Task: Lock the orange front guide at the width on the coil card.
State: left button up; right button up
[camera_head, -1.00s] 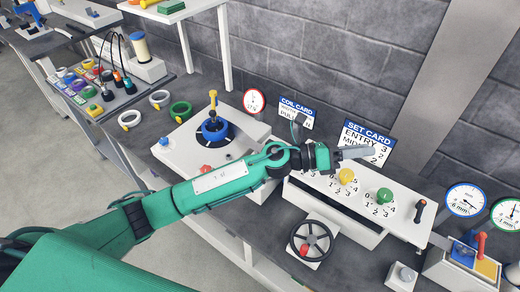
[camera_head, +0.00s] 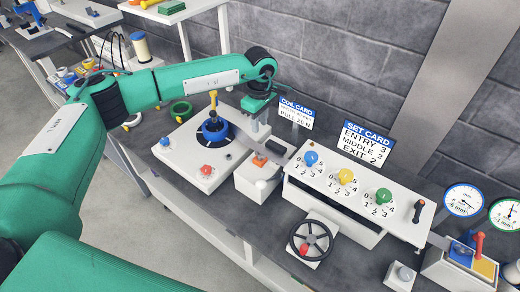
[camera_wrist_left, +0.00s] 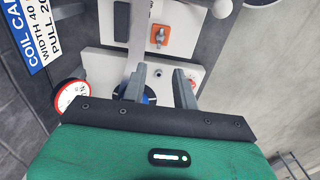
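The orange front guide (camera_head: 260,160) sits on a white block (camera_head: 248,186) between the spool plate and the knob panel. It also shows in the left wrist view (camera_wrist_left: 158,37), with a small grey handle on it. The coil card (camera_head: 296,113) stands behind; in the left wrist view the card (camera_wrist_left: 35,32) shows "WIDTH 40", partly cut off. My right gripper is out of view.
The white plate (camera_head: 178,150) with a blue hub (camera_head: 214,130) and red knob (camera_head: 206,170) is left of the guide. The knob panel (camera_head: 330,206), set card (camera_head: 366,143) and handwheel (camera_head: 311,240) are to the right. A round white knob (camera_head: 261,184) sits in front of the guide.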

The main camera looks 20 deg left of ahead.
aim_at(260, 156)
pick_arm(q)
notch_tip(260, 156, down, 12)
jog(key=p, duration=0.5)
jog(key=shift+d, duration=0.15)
jog(key=shift+f, duration=0.6)
grip_shut()
